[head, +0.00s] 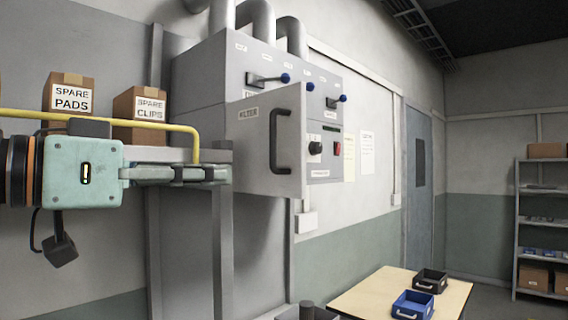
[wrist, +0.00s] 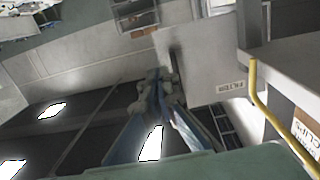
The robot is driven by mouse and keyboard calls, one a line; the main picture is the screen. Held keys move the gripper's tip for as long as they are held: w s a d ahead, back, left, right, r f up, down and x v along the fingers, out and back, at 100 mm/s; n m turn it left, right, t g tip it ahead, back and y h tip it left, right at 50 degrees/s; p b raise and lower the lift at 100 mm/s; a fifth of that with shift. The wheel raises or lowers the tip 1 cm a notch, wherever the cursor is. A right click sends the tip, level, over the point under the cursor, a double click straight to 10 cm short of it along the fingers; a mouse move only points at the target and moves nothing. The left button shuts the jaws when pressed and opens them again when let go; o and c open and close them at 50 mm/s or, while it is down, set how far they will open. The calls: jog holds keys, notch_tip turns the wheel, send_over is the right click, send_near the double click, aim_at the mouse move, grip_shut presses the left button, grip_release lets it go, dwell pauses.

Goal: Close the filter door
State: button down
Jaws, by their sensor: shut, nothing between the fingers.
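The filter door (head: 275,145) is a light grey panel with a black vertical handle (head: 281,141) and a label reading FILTER. It stands open, swung out from the grey wall cabinet (head: 215,75). My gripper (head: 228,174) is shut and empty, pointing right, just left of the door's lower part in the head view. I cannot tell whether it touches the door. In the wrist view the door (wrist: 205,75) lies beyond the fingers (wrist: 158,75), with its label and dark handle showing.
A yellow rail (head: 110,118) runs above my gripper beside a shelf with boxes marked SPARE PADS (head: 72,95) and SPARE CLIPS (head: 139,104). Blue-knobbed levers (head: 285,78) stick out from the cabinet. A table (head: 370,295) with a blue bin (head: 413,304) and a black bin (head: 430,281) stands below right.

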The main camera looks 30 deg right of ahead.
aim_at(300, 171)
jog(key=shift+h, duration=0.3)
jog(key=x, duration=0.4)
jog(key=p+x, duration=0.1)
jog(key=x, duration=0.3)
jog(key=p+x, duration=0.1)
jog(key=x, duration=0.4)
jog(key=shift+s, duration=0.25)
jog(key=shift+d, duration=0.1)
